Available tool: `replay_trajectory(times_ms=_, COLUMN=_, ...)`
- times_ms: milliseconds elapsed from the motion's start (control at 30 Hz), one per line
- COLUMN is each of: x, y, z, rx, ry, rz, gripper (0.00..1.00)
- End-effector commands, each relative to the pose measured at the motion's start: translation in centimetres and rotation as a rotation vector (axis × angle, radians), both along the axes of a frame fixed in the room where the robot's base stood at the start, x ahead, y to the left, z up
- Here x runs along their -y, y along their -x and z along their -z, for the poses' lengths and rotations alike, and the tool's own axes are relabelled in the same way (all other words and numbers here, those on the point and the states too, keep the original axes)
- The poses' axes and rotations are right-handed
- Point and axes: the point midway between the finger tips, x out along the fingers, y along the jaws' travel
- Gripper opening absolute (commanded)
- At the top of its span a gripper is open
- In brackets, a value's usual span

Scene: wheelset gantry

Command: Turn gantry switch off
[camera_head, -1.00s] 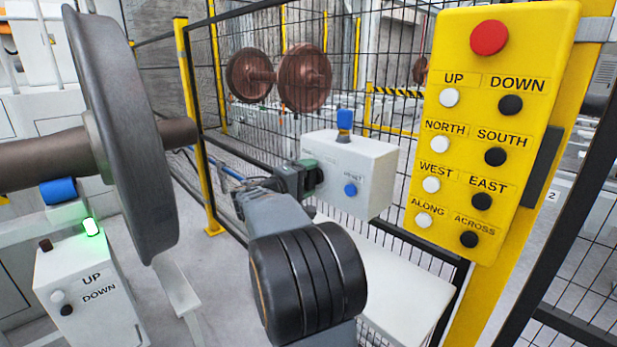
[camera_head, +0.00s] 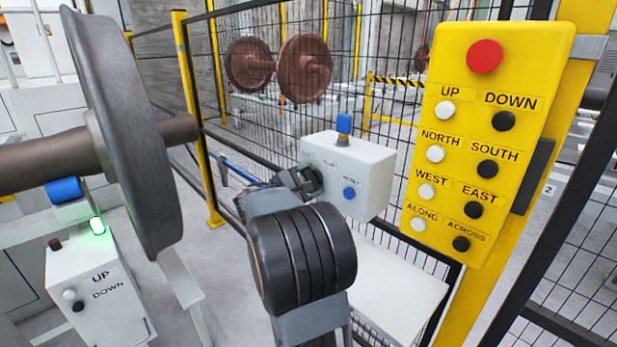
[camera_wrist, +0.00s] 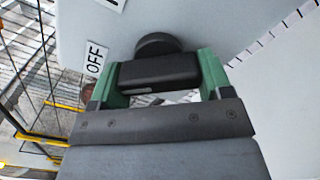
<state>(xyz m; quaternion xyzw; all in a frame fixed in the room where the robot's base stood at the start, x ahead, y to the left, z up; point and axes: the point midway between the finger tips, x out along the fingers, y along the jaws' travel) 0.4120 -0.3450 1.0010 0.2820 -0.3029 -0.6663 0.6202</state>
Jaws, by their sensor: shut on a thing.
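The gantry switch is a black rotary knob (camera_wrist: 158,72) on a white control box (camera_head: 372,165). In the wrist view a bar-shaped handle stands on a round black base, with an "OFF" label at its left. My gripper (camera_wrist: 162,76) has its green fingers on both ends of the handle and is shut on it. In the head view my gripper (camera_head: 308,182) is against the left part of the box front and hides most of the knob. The bar lies nearly level across the wrist view.
The box also has a blue button (camera_head: 349,193) and a blue lamp (camera_head: 343,124) on top. A yellow button panel (camera_head: 480,140) stands close at the right. A mesh fence (camera_head: 400,70) runs behind. A large wheel (camera_head: 125,140) and a white UP/DOWN box (camera_head: 100,300) are at the left.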

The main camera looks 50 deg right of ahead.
Motion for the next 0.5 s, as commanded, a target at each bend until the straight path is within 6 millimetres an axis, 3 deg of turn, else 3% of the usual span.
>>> replay_trajectory(times_ms=500, x=0.01, y=0.04, z=0.09, rx=-0.087, ry=-0.006, rz=0.0, gripper=0.49)
